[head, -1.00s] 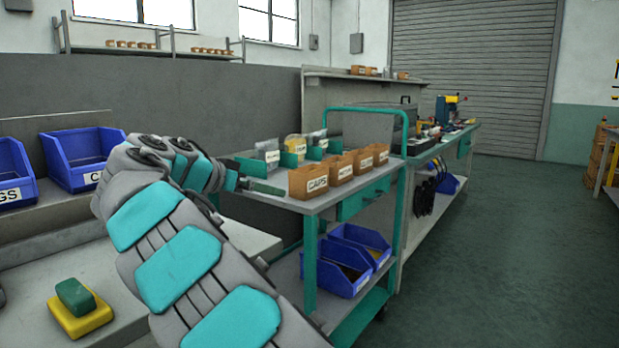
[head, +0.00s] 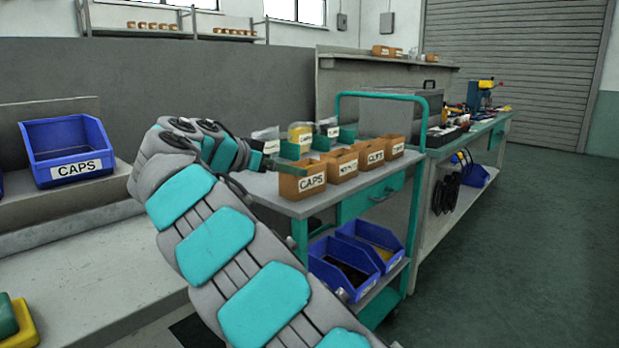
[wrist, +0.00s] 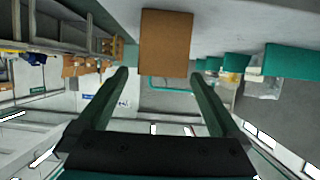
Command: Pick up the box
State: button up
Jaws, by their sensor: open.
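A small brown open-topped box (head: 302,183) labelled CAPS stands at the near end of the cart's top shelf, first in a row of similar brown boxes. My gripper (wrist: 160,76) is open and empty. In the head view its dark green finger (head: 268,164) shows just left of the CAPS box; the rest is partly hidden by my wrist. In the wrist view, which looks upside down, a plain brown box face (wrist: 165,43) lies straight ahead, just beyond the fingertips and lined up with the gap between them. No contact is visible.
The grey-topped teal cart (head: 345,204) has blue bins (head: 345,270) on its lower shelf and bagged parts (head: 300,135) behind the brown boxes. A blue CAPS bin (head: 68,150) sits on the bench at left. A long workbench (head: 470,140) stands behind the cart. Floor at right is clear.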

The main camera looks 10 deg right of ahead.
aim_at(321, 164)
jog(key=shift+p+x, duration=0.6)
jog(key=shift+x, duration=3)
jog(key=shift+w+a, duration=0.1)
jog(key=c, duration=1.3)
jog(key=shift+o, duration=0.2)
jog(key=shift+r, duration=1.75)
jog(key=shift+s+d+b, duration=0.15)
jog(key=shift+s+b, duration=0.2)
jog(key=shift+s, duration=0.35)
jog(key=shift+s+d+b, duration=0.2)
jog(key=shift+s+b, duration=0.1)
jog(key=shift+s, duration=0.4)
jog(key=s+d+r+b, duration=0.1)
jog(key=s+d, duration=0.3)
jog(key=s, duration=0.8)
jog(key=shift+s+r+b, duration=0.2)
jog(key=shift+s+b, duration=0.1)
jog(key=shift+b, duration=0.3)
